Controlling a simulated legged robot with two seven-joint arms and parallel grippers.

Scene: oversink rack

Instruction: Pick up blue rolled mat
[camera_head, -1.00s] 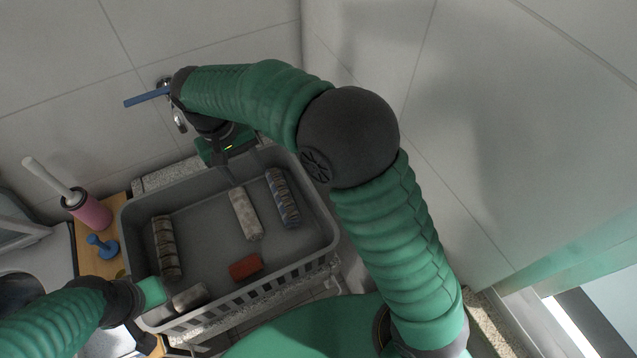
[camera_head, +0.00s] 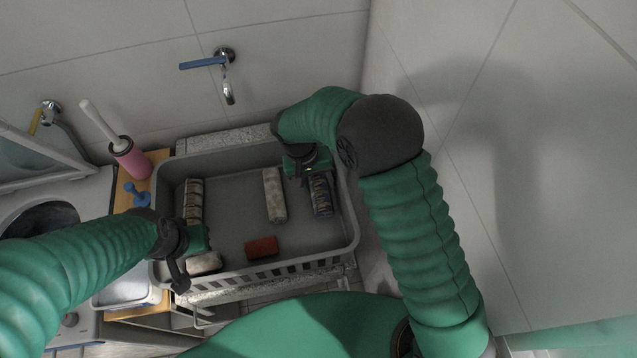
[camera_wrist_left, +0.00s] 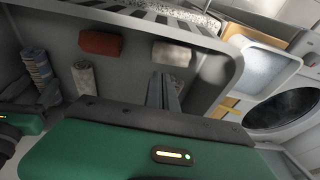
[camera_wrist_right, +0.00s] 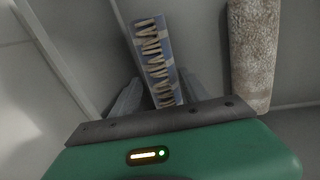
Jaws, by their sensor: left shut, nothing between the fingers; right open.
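The blue rolled mat (camera_head: 321,197), with a brown pattern, lies near the right wall of the grey basket (camera_head: 343,240). It also shows in the right wrist view (camera_wrist_right: 153,50) and at the left of the left wrist view (camera_wrist_left: 38,66). My right gripper (camera_head: 306,178) is open above the mat's far end. In the right wrist view its fingers show on either side of the mat's near part; I cannot tell whether they touch it. My left gripper (camera_wrist_left: 164,90) is shut and empty, over the basket's left front.
A beige roll (camera_head: 274,195) lies just left of the blue mat. A dark striped roll (camera_head: 194,201), a red block (camera_head: 262,248) and a pale roll (camera_head: 204,263) are also in the basket. A faucet (camera_head: 227,75) is on the wall behind; a pink holder (camera_head: 131,158) stands left.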

